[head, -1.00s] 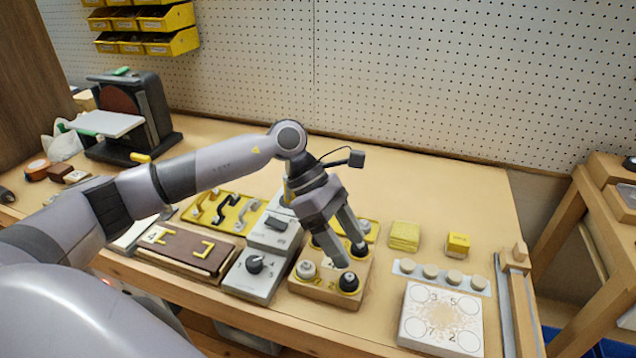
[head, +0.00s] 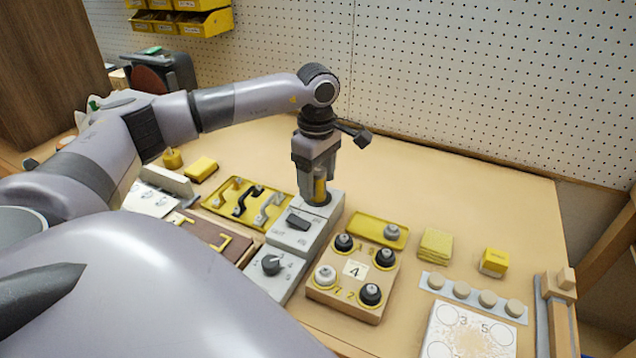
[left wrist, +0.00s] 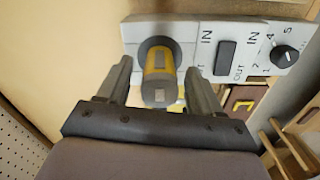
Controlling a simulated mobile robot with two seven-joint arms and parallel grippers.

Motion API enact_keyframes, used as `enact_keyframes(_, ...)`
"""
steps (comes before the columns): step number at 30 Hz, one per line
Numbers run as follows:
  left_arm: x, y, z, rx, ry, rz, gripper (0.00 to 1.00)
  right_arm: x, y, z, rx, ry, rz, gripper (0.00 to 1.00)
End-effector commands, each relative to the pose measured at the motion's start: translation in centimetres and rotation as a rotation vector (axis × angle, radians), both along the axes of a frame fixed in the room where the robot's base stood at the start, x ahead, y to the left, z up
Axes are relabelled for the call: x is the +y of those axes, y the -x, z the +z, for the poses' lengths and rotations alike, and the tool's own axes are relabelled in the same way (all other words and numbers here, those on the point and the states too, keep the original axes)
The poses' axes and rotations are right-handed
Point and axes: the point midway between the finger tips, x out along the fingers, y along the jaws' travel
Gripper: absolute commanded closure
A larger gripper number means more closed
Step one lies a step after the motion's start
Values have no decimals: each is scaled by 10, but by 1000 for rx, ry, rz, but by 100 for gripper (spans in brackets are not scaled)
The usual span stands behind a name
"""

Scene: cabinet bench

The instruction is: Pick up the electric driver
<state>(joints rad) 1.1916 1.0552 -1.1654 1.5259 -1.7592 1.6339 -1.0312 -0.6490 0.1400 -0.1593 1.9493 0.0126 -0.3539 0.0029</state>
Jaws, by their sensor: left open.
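The electric driver, yellow and grey, stands upright in a round dark socket at the end of a grey and white block (head: 292,238). In the left wrist view the driver (left wrist: 160,62) is seen end-on, between the two fingers. In the head view only a yellow strip of the driver (head: 320,186) shows between the fingers. My left gripper (head: 316,198) points down over that end of the block. It is open, with a finger on each side of the driver and gaps visible in the left wrist view (left wrist: 160,78). My right gripper is not in view.
Right of the block is a wooden board (head: 345,306) with several black and white knobs. A yellow tray (head: 379,230) lies behind it. A yellow tray with handles (head: 222,212) is on the left. The back of the bench (head: 440,190) is clear up to the pegboard.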

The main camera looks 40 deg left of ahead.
Motion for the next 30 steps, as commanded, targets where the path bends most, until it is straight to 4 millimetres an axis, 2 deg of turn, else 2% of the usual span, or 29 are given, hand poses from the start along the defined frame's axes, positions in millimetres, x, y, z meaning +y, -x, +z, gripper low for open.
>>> enact_keyframes(3,0,0,-9,2,0,0,35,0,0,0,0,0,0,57)
enact_keyframes(10,-1,0,-10,0,1,0,35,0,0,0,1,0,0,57)
enact_keyframes(16,-1,0,-10,0,2,-1,100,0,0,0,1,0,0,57)
enact_keyframes(25,-1,0,-8,-2,2,-1,100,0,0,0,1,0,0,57)
enact_keyframes(30,-1,-1,2,-4,3,0,100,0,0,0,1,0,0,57)
